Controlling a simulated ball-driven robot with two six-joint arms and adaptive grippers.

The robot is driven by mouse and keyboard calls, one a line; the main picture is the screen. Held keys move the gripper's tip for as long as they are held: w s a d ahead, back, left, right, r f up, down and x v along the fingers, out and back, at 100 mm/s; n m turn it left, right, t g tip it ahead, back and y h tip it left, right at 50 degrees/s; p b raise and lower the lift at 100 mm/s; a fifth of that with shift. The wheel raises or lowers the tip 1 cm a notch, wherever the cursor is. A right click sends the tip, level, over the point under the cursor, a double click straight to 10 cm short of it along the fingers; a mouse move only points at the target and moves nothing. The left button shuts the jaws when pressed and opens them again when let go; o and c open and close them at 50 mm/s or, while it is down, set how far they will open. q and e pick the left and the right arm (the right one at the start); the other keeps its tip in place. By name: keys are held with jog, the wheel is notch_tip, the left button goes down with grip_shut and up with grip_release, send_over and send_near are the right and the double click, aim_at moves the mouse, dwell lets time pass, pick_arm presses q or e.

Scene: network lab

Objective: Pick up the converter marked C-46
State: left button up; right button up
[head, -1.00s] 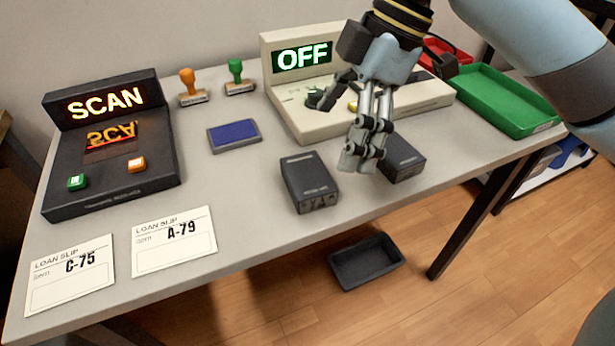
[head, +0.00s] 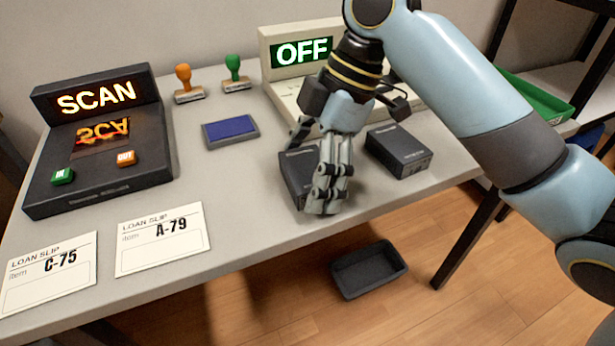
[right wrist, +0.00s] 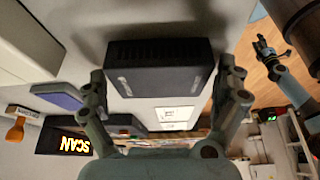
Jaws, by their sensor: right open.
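Two dark box-shaped converters stand on the grey table. The left converter (head: 294,172) is partly hidden behind my right gripper (head: 309,172). The right converter (head: 402,156) stands a little apart from it and is clear of the gripper. The lettering on both is too small to read, so I cannot tell which is C-46. My right gripper is open and points down at the left converter. In the right wrist view a dark converter (right wrist: 160,72) lies between the spread fingers. A small gripper (right wrist: 265,50) at the right there seems to be my left one; its jaws are unclear.
A SCAN console (head: 100,150) and loan slips C-75 (head: 50,275) and A-79 (head: 160,240) are at left. A blue pad (head: 230,130), two stamps and an OFF console (head: 275,75) stand behind. A green tray (head: 535,98) is at right; a dark bin (head: 368,268) is on the floor.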

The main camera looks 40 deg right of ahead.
aim_at(295, 169)
jog(key=shift+c, duration=0.3)
jog(key=c, duration=1.1)
jog(key=shift+r, duration=0.1)
jog(key=shift+r+p, duration=0.3)
jog(key=shift+r, duration=0.35)
jog(key=shift+c, duration=0.2)
notch_tip(295, 169, up, 3)
jog(key=shift+w+f+p, duration=0.1)
jog(key=shift+p, duration=0.45)
pick_arm(q)
notch_tip(295, 169, up, 8)
jog(key=w+p, duration=0.2)
jog(key=p, duration=0.4)
jog(key=shift+r+p, duration=0.25)
jog(key=shift+p, duration=0.15)
pick_arm(e)
jog(key=s+d+r, duration=0.7)
jog(key=s+d, duration=0.1)
jog(key=shift+s+d, duration=0.15)
